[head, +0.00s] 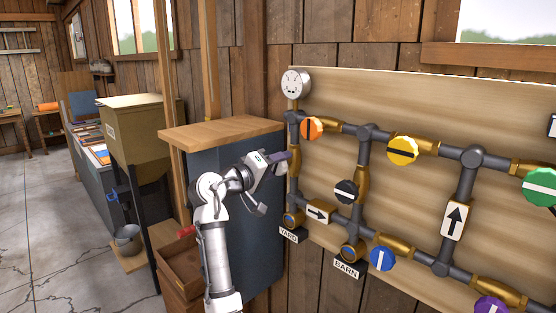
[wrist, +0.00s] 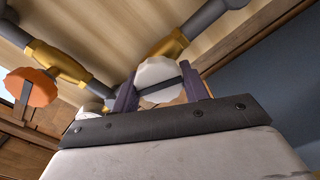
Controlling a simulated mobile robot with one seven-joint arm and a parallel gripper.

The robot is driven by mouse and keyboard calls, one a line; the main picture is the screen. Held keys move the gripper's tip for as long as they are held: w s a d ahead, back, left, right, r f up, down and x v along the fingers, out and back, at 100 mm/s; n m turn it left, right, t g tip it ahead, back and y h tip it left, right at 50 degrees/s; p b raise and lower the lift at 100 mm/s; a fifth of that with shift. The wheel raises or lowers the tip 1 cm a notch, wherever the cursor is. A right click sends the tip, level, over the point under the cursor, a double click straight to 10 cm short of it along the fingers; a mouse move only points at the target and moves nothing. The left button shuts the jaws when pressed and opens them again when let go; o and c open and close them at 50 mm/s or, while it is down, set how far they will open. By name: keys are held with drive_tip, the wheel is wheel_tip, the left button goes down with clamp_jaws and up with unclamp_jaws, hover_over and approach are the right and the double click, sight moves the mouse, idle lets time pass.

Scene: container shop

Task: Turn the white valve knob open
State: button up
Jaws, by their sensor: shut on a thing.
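The white valve knob (wrist: 157,72) shows in the wrist view between the two fingers of my gripper (wrist: 160,86). It is faceted, with a dark bar across its face that runs from one finger towards the other. The fingers are shut on its sides. In the head view my gripper (head: 284,158) is at the left end of the pipe board, beside the vertical brass valve body (head: 294,164) below the gauge. The white knob is hidden there behind my gripper.
Other knobs sit close by: orange (head: 312,128), black (head: 346,191), blue (head: 382,259) and yellow (head: 403,151). The pressure gauge (head: 295,83) is above. A dark cabinet with a wooden top (head: 222,132) stands left of the board, behind my arm.

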drive_tip(key=shift+n, duration=1.9)
drive_tip(key=shift+f, duration=0.1)
drive_tip(key=o, duration=1)
drive_tip(key=shift+b+v, duration=2.4)
drive_tip(key=shift+v, duration=4.55)
